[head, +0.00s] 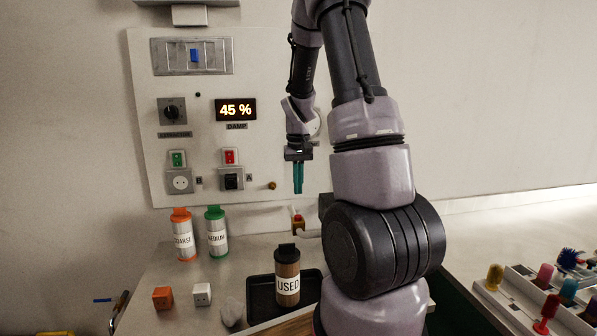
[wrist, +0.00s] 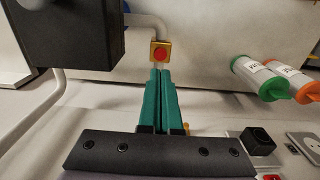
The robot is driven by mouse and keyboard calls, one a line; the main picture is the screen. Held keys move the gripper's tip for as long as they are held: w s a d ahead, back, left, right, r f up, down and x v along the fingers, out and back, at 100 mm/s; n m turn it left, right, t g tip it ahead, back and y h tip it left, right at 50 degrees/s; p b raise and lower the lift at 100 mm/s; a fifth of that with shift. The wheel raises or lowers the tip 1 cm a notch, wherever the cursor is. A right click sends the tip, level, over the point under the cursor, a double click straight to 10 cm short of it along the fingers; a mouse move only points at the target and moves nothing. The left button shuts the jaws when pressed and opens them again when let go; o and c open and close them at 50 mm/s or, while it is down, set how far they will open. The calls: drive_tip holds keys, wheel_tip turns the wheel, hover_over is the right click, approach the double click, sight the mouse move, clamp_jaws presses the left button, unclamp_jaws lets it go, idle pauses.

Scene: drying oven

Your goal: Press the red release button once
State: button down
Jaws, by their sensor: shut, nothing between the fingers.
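The red release button (wrist: 160,54) is a round red cap on a small yellow square housing, at the end of a pale bent pipe in the wrist view. In the head view the button (head: 297,216) appears small, just above the worktop and below my gripper. My gripper (head: 298,191) has teal fingers, closed together, empty, and pointing down. In the wrist view the closed fingertips of my gripper (wrist: 160,71) point at the button and appear just short of it; I cannot tell the exact gap.
A wall panel (head: 200,110) carries switches, a knob and a "45 %" display (head: 236,110). Orange (head: 182,236) and green (head: 216,233) bottles stand left. A USED jar (head: 287,276) stands on a black tray (head: 258,300) in front of the button. Small orange and white blocks lie left.

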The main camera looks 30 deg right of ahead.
drive_tip(key=shift+r, duration=2.65)
drive_tip(key=shift+r, duration=0.1)
drive_tip(key=s+a+r+t+y, duration=0.1)
drive_tip(key=s+a+r+t, duration=0.2)
drive_tip(key=s+a+r, duration=0.4)
drive_tip(key=s+a+r+m+t+y, duration=0.1)
drive_tip(key=s+a+r+t, duration=0.3)
drive_tip(key=s+a+r, duration=0.3)
drive_tip(key=s+r, duration=0.3)
drive_tip(key=s, duration=0.3)
drive_tip(key=shift+s+r, duration=0.25)
